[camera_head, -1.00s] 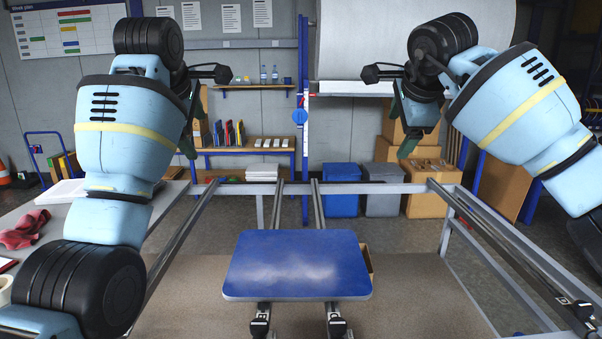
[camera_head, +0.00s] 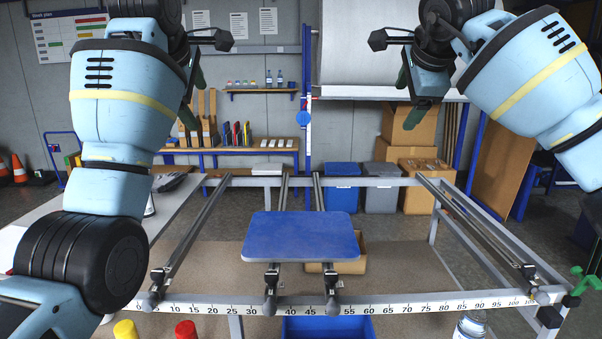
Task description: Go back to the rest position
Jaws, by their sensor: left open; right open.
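My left gripper (camera_head: 193,92) is raised at the upper left, above the work frame. Its fingers show partly behind my arm, with nothing seen between them. My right gripper (camera_head: 408,92) is raised at the upper right, also open and with nothing seen in it. A blue rounded rectangular sign plate (camera_head: 301,236) lies flat on the rails of the metal frame, well below and between both grippers. Its face has faint pale smears. Neither gripper touches it.
A ruler rail (camera_head: 400,306) runs along the frame's front. A blue bin (camera_head: 328,328), a yellow cap (camera_head: 125,330), a red cap (camera_head: 186,330) and a bottle (camera_head: 470,326) are at the front. Boxes and bins stand behind.

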